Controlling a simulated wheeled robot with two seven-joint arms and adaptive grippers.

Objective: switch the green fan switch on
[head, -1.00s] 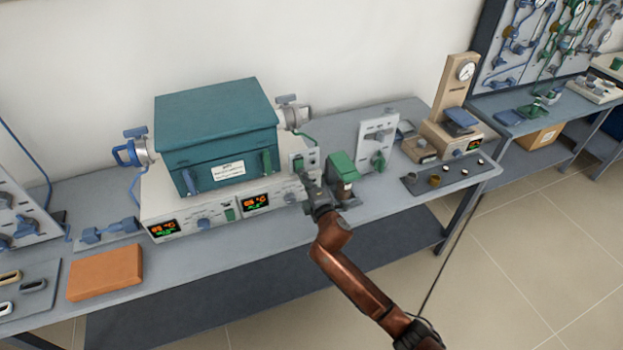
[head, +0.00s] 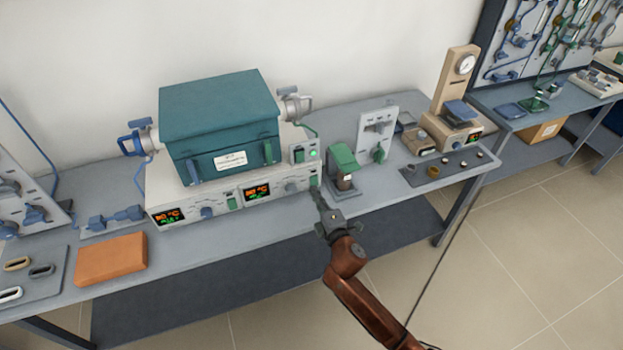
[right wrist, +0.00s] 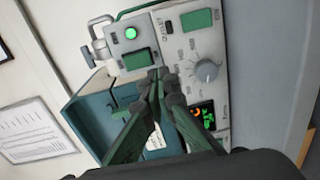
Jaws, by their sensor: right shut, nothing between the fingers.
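The furnace (head: 222,130) is a teal box on a light control base. At the base's right rear, a small switch box carries a green rocker switch (head: 298,155) beside a round lamp (head: 314,154) that glows green. In the right wrist view the same rocker (right wrist: 136,60) sits just below the lit lamp (right wrist: 131,34). I cannot read a fan label. My right gripper (head: 317,191) is shut and empty, in front of the base's right end. In the right wrist view its fingertips (right wrist: 163,76) show below and right of the rocker, apparently clear of it. My left gripper is not in view.
Another green switch (right wrist: 197,19) and a grey knob (right wrist: 207,71) are on the base's front panel. Right of the base stand a green-topped device (head: 343,158) and a white upright panel (head: 377,130). An orange block (head: 111,259) lies at the left front.

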